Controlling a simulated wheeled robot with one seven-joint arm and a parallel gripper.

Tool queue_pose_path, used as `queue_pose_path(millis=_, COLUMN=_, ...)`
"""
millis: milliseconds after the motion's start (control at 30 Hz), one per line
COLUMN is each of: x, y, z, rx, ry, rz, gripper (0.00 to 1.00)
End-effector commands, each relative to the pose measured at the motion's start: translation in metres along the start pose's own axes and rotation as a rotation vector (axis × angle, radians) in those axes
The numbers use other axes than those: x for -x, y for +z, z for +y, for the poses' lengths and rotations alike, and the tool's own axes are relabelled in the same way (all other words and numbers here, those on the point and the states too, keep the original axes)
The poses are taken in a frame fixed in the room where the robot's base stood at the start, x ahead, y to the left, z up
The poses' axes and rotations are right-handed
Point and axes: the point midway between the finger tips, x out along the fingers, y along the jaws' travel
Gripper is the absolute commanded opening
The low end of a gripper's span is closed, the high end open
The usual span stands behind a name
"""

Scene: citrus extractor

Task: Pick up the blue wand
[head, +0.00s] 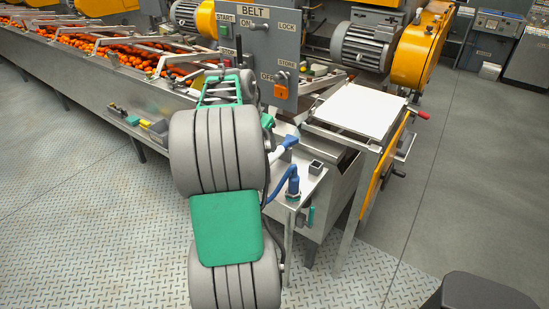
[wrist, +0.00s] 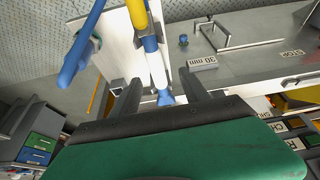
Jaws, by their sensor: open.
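The blue wand (head: 286,144), with a blue head and a white section, sits by the small metal side shelf, just right of my arm. In the wrist view the wand (wrist: 151,45) runs from the top edge down in blue, white and yellow bands, its blue end lower down. My gripper (wrist: 161,80) is open, one dark finger on each side of the wand's lower part in the picture. I cannot tell whether either finger touches it or how deep it sits. In the head view my arm hides the gripper and part of the wand.
A blue hose (head: 272,189) curves beside the shelf (head: 309,184), near a small dark square cup (head: 316,167). The belt control panel (head: 258,40) stands behind. A fruit-filled conveyor (head: 110,58) is at left. The floor at right is largely clear.

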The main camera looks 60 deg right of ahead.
Motion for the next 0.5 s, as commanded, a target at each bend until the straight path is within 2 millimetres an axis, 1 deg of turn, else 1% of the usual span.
queue_pose_path(millis=33, x=-0.008, y=-0.006, z=0.006, rx=-0.021, ry=0.009, rz=0.001, gripper=0.53)
queue_pose_path(millis=100, x=-0.017, y=-0.009, z=0.008, rx=-0.028, ry=0.012, rz=0.002, gripper=0.53)
queue_pose_path(millis=267, x=-0.039, y=-0.008, z=0.009, rx=-0.027, ry=0.012, rz=0.0, gripper=0.53)
queue_pose_path(millis=400, x=-0.065, y=-0.007, z=0.011, rx=-0.025, ry=0.012, rz=-0.001, gripper=0.53)
queue_pose_path(millis=500, x=-0.078, y=-0.008, z=0.011, rx=-0.025, ry=0.01, rz=0.001, gripper=0.53)
